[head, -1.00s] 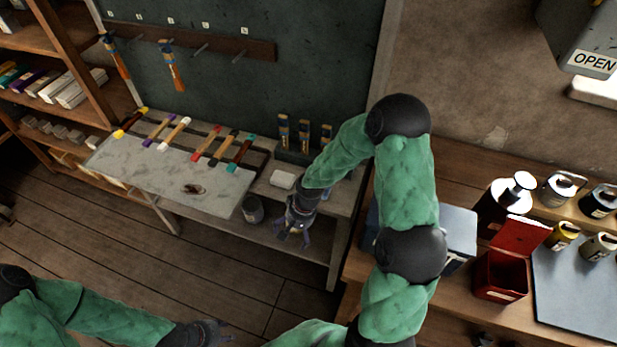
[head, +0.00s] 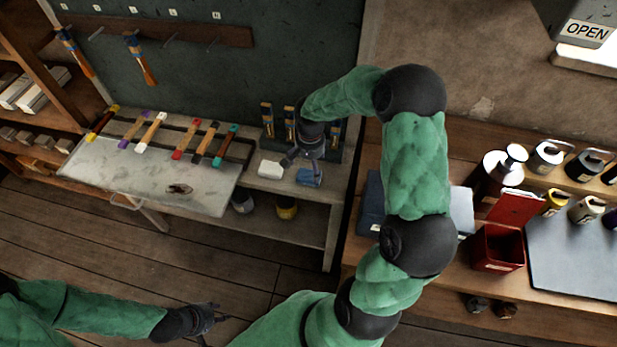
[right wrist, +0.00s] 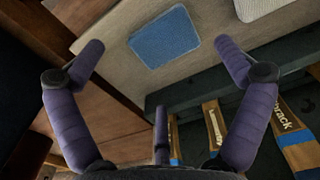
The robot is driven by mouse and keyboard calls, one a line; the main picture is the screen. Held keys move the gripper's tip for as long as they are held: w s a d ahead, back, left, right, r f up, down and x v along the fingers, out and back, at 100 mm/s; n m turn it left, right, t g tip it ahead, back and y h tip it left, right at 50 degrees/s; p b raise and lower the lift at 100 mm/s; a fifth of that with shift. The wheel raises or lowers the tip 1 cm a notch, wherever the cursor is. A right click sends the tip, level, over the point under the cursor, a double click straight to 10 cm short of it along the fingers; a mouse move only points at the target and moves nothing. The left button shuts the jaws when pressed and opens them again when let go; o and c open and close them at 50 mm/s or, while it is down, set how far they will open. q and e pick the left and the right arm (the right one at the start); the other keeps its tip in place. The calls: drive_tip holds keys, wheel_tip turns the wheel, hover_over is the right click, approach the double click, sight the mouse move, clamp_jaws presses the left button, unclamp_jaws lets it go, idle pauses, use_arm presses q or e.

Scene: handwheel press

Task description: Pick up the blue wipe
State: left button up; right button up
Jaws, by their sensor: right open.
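The blue wipe (head: 309,177) lies flat near the front of the wooden bench, right of a white wipe (head: 271,170). In the right wrist view the blue wipe (right wrist: 165,39) is a rounded blue rectangle, ahead of and between the spread fingers. My right gripper (head: 303,160) is over the bench, just behind the blue wipe in the head view. In the right wrist view my right gripper (right wrist: 155,52) is open and empty. My left gripper (head: 213,322) hangs over the floor at the lower left, away from the bench; its finger opening is too small to read.
Blue-and-wood brushes (head: 291,122) stand in a dark rack behind my right gripper. A grey plate (head: 150,178) with several coloured-handled tools is to the left. A red box (head: 498,248) stands on the right-hand bench. Tins sit on the shelf below.

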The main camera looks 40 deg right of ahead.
sight(309, 175)
drive_tip(key=shift+w+f+b, duration=0.15)
drive_tip(key=shift+f+b, duration=0.15)
drive_tip(key=shift+f, duration=1.2)
drive_tip(key=shift+w+f+b, duration=0.15)
drive_tip(key=shift+f+b, duration=0.1)
drive_tip(key=shift+f, duration=1.2)
drive_tip(key=c, duration=1.3)
